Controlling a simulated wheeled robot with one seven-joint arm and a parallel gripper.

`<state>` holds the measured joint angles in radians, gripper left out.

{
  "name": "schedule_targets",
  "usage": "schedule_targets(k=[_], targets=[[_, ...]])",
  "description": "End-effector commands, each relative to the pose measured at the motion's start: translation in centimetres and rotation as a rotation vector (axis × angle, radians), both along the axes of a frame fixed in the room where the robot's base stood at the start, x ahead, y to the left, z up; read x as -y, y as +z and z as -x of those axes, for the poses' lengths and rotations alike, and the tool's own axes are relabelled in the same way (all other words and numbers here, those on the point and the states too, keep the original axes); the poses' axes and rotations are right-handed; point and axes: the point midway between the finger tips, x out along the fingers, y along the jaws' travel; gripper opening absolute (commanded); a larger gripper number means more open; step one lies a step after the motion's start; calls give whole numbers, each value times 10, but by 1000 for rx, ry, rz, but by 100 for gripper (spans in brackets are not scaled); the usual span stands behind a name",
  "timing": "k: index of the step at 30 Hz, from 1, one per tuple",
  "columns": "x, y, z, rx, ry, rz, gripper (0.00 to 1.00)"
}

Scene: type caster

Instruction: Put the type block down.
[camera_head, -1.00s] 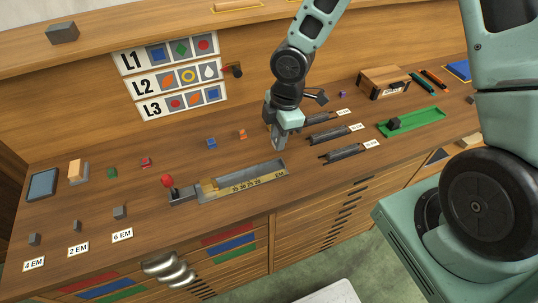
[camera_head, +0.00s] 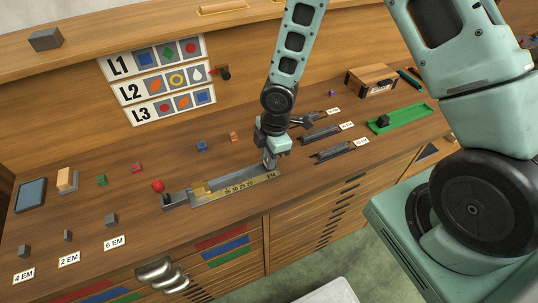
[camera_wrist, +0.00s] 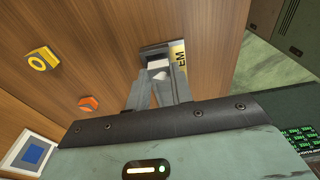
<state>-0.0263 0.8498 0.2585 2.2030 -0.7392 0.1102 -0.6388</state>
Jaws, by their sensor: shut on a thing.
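My gripper (camera_head: 268,162) points down at the right end of the composing stick (camera_head: 237,189), a grey metal channel with a brass scale on its front. In the wrist view, my gripper (camera_wrist: 158,82) is shut on a small pale type block (camera_wrist: 158,65) with a whitish face. The block is between the fingers, over or inside the stick's end, beside the "EM" marking (camera_wrist: 181,58). I cannot tell whether it touches the stick's floor. In the head view the fingers hide most of it.
A red-knobbed lever (camera_head: 158,187) stands at the stick's left end. Behind the stick are a blue block (camera_head: 202,146) and an orange block (camera_head: 234,137). Dark racks (camera_head: 333,152) and a green tray (camera_head: 400,117) lie to the right. Grey spacers (camera_head: 111,219) are at front left.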

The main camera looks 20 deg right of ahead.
Motion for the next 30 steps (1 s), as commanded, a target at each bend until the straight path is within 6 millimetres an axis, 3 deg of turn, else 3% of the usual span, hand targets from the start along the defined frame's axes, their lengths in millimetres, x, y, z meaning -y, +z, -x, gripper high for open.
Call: schedule_targets(k=[11,12,14,23,30], targets=[[0,-8,0,0,0,0,0],[0,-8,0,0,0,0,33],[0,-8,0,0,0,0,44],[0,-7,0,0,0,0,44],[2,18,-2,4,-5,-3,44]])
